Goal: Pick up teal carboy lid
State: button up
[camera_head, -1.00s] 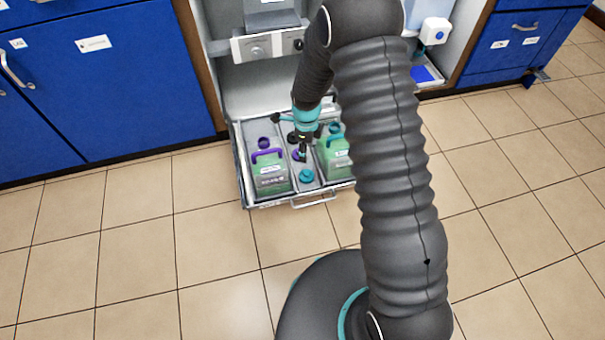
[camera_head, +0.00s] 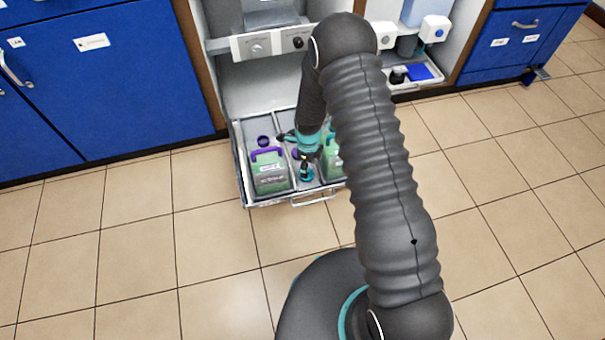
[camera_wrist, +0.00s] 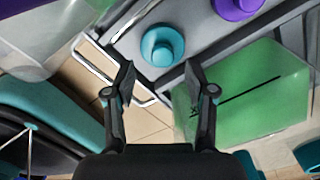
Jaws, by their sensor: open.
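The teal carboy lid (camera_wrist: 162,45) is a round cap with a raised knob. It rests on the grey middle strip of the pulled-out drawer, near its front. In the head view the lid (camera_head: 306,175) shows just below my gripper (camera_head: 305,163), partly covered by it. In the wrist view my gripper (camera_wrist: 162,82) is open and empty, its two fingertips spread to either side, with the lid beyond the gap between them. The lid appears apart from both fingers. I cannot tell the height left between them.
A green carboy with a purple handle (camera_head: 268,172) stands at the drawer's left. Another green carboy (camera_wrist: 250,95) is close by my right finger in the wrist view. A purple lid (camera_wrist: 238,8) lies behind the teal one. The drawer handle (camera_head: 313,200) projects at the front.

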jog(key=shift+a+f, duration=0.1)
jog(key=shift+f, duration=1.45)
jog(key=c, duration=0.9)
jog(key=shift+c, duration=0.2)
